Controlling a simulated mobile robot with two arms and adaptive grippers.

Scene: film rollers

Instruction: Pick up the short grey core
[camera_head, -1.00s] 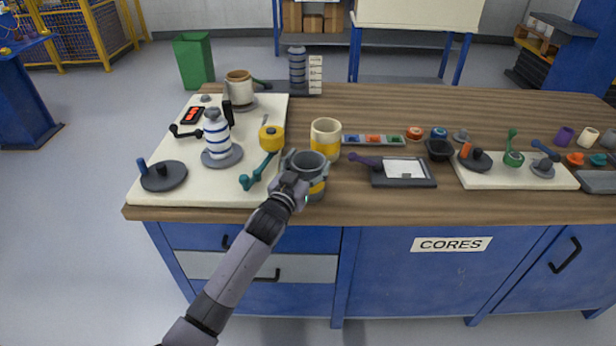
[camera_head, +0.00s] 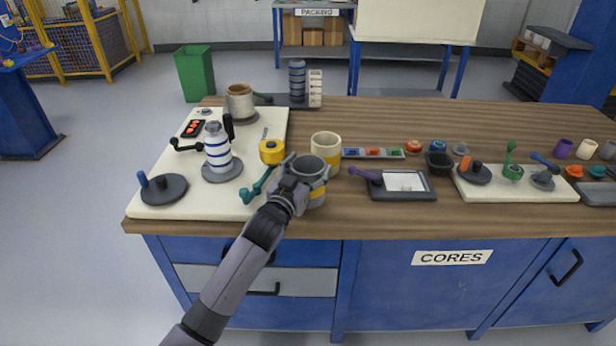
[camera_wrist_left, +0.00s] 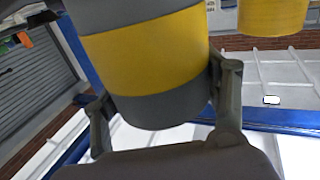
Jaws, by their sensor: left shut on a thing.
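The short grey core (camera_head: 314,199), a grey cylinder with a yellow band, is at the front of the wooden bench, left of centre. My left gripper (camera_head: 304,171) is shut on it, fingers on either side of its wall. In the left wrist view the grey core (camera_wrist_left: 150,60) fills the upper middle between the fingers. Whether its base clears the bench top is hard to tell. A cream core with a yellow band (camera_head: 326,150) stands just behind it. My right gripper is not in view.
A dark tray (camera_head: 408,191) lies to the right. Bare wood lies in front of that tray.

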